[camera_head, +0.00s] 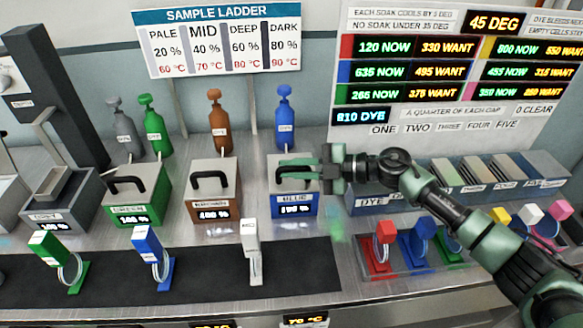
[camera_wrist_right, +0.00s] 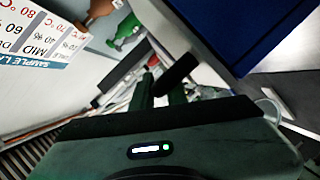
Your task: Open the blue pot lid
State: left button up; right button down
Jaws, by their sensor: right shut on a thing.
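The blue pot (camera_head: 294,207) stands at the right end of a row of pots, with a lit percent display on its front. Its grey lid (camera_head: 283,186) sits on top and looks closed. My right gripper (camera_head: 290,168) reaches in from the right over this lid and is shut on its black handle, mostly hidden behind the fingers. In the right wrist view, my right gripper's fingers (camera_wrist_right: 156,92) are close around a black bar, which looks like the handle. My left gripper is in neither view.
The brown pot (camera_head: 214,203) and green pot (camera_head: 136,206) stand to the left, lids down. A blue bottle (camera_head: 284,122) stands behind the blue pot. A white stand (camera_head: 251,250) is in front. A dye box (camera_head: 368,203) lies close on the right.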

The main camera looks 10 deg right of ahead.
jog(key=shift+w+r+p, duration=0.1)
jog(key=shift+r+p, duration=0.4)
jog(key=shift+p, duration=0.55)
jog(key=r+m+p, duration=0.1)
jog(key=p, duration=0.1)
jog(key=w+r+m+g+p, duration=0.1)
jog(key=p, duration=0.1)
jog(key=shift+w+r+h+p, duration=0.2)
jog(key=shift+r+h+p, duration=0.05)
jog(key=shift+h+p, duration=0.1)
jog(key=shift+w+r+m+p, duration=0.2)
jog(key=shift+w+m+p, duration=0.1)
jog(key=shift+p, duration=0.1)
jog(key=shift+w+a+r+m+g+p, duration=0.1)
jog(key=shift+w+r+m+g+p, duration=0.15)
jog(key=shift+w+m+g+p, duration=0.2)
jog(key=shift+w+r+m+g, duration=0.15)
jog(key=shift+w+m+g, duration=0.1)
jog(key=shift+w, duration=0.1)
jog(key=shift+w+r, duration=0.3)
jog(key=shift+w, duration=0.05)
